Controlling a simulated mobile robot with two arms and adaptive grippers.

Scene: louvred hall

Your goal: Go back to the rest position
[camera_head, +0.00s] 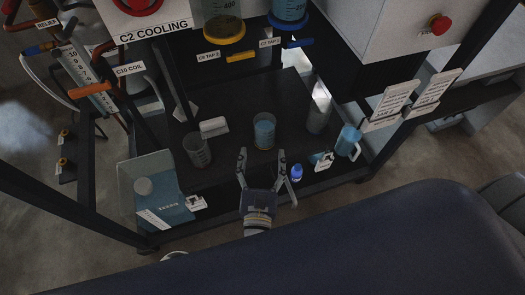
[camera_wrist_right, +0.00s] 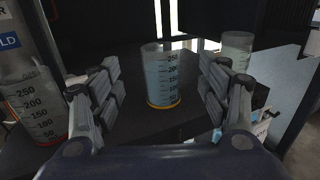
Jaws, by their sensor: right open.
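My right gripper (camera_head: 266,170) is open and empty in the head view, just in front of a beaker of blue liquid (camera_head: 264,131) on the dark shelf. In the right wrist view the open fingers (camera_wrist_right: 160,95) stand to either side of that beaker (camera_wrist_right: 161,76), which is upright and farther off. I cannot tell any contact between fingers and beaker. My left gripper is not in view.
A clear beaker (camera_head: 197,150) stands to the left and another (camera_head: 318,115) to the right on the dark shelf (camera_head: 232,178). Machine posts flank the shelf.

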